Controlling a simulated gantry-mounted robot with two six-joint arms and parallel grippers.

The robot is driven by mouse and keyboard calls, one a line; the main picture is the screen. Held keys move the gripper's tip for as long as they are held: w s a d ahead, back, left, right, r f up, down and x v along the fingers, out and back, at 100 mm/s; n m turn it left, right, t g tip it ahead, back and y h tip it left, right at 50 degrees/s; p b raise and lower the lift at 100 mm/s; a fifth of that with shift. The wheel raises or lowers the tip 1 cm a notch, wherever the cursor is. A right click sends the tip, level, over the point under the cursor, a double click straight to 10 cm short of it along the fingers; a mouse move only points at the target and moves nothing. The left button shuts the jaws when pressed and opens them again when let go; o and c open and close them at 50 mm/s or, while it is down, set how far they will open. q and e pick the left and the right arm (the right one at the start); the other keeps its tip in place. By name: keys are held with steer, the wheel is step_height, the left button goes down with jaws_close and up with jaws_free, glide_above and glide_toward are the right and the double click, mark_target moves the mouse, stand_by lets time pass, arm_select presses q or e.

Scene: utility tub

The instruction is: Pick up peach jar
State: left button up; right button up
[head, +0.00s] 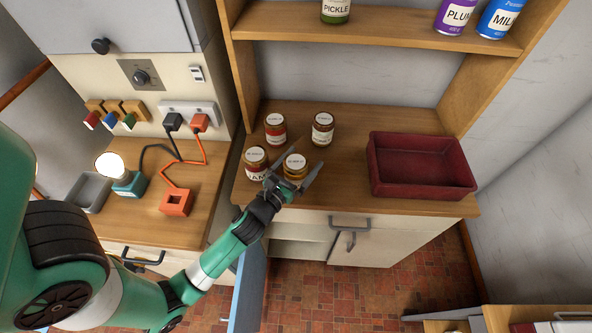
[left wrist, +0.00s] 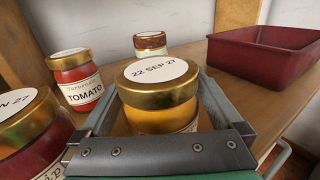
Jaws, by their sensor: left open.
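A jar of yellow-orange contents with a gold lid (head: 295,170) stands upright near the front edge of the wooden counter. It also shows in the left wrist view (left wrist: 160,112), with a round lid label reading "22 SEP 27". Its front label is almost hidden, so I cannot read its name. My left gripper (head: 310,154) is open, with one finger on either side of this jar. In the left wrist view, gaps or contact at the fingers are hard to tell. My right gripper is not in view.
A red jam jar (head: 255,164) stands close to the left. A tomato jar (left wrist: 77,82) and another gold-lidded jar (head: 322,130) stand behind. An empty dark red tray (head: 420,183) is to the right. A shelf (head: 380,33) with several containers hangs above.

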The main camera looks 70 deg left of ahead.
mark_target(301, 156)
arm_select(q)
jaws_close()
steer(key=shift+d, duration=0.1)
stand_by(0.4)
steer(key=shift+r, duration=0.15)
steer(key=r+p, duration=0.4)
steer(key=shift+s+d+r, duration=0.15)
steer(key=shift+s+r, duration=0.05)
steer(key=shift+s, duration=0.05)
steer(key=s+r+p, duration=0.1)
steer(key=s+d+r+p, duration=0.1)
steer(key=r, duration=0.1)
steer(key=s+d+r+p, duration=0.1)
steer(key=shift+d+r, duration=0.25)
steer(key=s+d+r, duration=0.4)
steer(key=s+d, duration=0.2)
steer(key=s, duration=0.1)
steer(key=shift+s, duration=0.25)
